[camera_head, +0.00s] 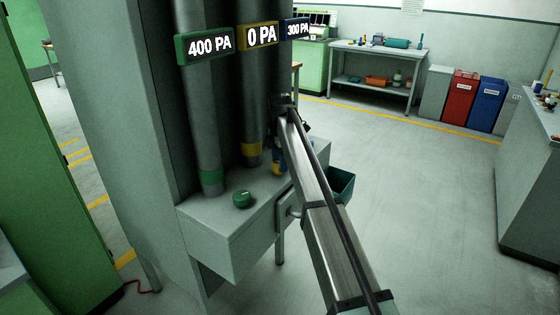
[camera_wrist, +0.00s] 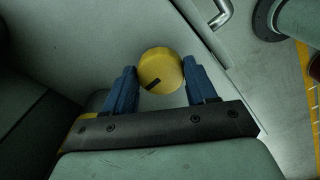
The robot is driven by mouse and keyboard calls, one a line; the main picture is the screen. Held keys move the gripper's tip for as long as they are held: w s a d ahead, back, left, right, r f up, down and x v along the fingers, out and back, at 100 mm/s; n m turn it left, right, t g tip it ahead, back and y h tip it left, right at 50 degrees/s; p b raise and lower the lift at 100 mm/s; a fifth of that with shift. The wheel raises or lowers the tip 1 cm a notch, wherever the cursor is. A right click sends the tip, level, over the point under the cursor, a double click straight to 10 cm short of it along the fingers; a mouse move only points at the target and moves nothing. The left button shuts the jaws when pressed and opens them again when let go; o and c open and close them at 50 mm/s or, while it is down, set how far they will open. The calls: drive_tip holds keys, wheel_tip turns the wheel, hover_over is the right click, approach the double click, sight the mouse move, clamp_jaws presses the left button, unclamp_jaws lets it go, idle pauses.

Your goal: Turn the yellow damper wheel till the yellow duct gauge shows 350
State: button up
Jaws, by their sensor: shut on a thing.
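The yellow damper wheel (camera_wrist: 161,66) is a round knob with a dark pointer mark toward its lower left in the wrist view. My gripper (camera_wrist: 161,76) has its blue fingers on both sides of the wheel and is shut on it. In the head view my gripper (camera_head: 277,163) is at the right part of the grey box, and a bit of yellow shows by its fingers. The yellow duct gauge (camera_head: 261,35) reads 0 PA and sits on the middle duct. My arm hides part of this area.
The green gauge (camera_head: 206,45) reads 400 PA and the blue gauge (camera_head: 296,28) reads 300 PA. A green wheel (camera_head: 243,198) sits on the grey box (camera_head: 217,229), left of my gripper. A teal bin (camera_head: 341,184) is right of the box. The floor farther right is clear.

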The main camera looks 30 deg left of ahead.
drive_tip(key=c, duration=0.4)
